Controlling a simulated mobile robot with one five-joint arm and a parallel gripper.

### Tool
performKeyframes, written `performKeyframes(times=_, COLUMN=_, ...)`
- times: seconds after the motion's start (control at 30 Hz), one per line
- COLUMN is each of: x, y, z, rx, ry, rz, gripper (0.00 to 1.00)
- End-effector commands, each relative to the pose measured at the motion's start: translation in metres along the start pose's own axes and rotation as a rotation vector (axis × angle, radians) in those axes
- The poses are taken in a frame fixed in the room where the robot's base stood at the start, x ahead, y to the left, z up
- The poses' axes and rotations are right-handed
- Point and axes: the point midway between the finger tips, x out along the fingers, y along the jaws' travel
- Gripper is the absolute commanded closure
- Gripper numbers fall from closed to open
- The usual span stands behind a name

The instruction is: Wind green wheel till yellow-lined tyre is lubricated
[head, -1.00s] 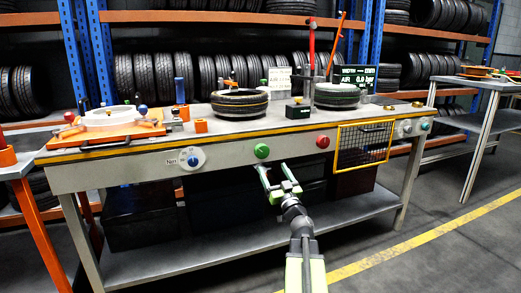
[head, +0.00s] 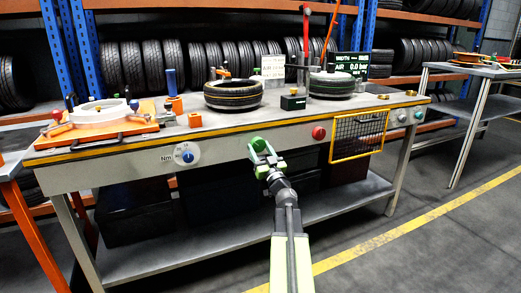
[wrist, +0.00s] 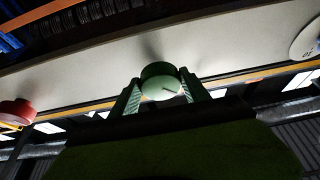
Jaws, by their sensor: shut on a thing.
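The green wheel (head: 259,145) is a round knob on the front panel of the long workbench (head: 225,150). My gripper (head: 264,150) is shut on it. In the wrist view the green wheel (wrist: 160,82) sits between my two fingers, one on each side, with a dark mark on its face. The yellow-lined tyre (head: 233,95) lies flat on the bench top, above and left of the wheel. Whether its surface is lubricated cannot be told at this size.
A red button (head: 319,133) and a yellow-framed mesh guard (head: 358,137) are right of the wheel. A blue-white dial (head: 187,154) is to the left. Another tyre (head: 332,85) stands near a display (head: 351,63). An orange fixture (head: 95,122) holds a white ring. The floor in front is clear.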

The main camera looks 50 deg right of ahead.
Motion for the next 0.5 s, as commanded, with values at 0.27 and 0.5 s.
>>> performKeyframes(times=0.27, x=-0.0019, y=0.0049, z=-0.0009, rx=-0.004, ry=0.001, rz=0.005, gripper=0.87)
performKeyframes(times=0.5, x=-0.0020, y=0.0050, z=-0.0010, rx=-0.008, ry=0.000, rz=0.003, gripper=0.87)
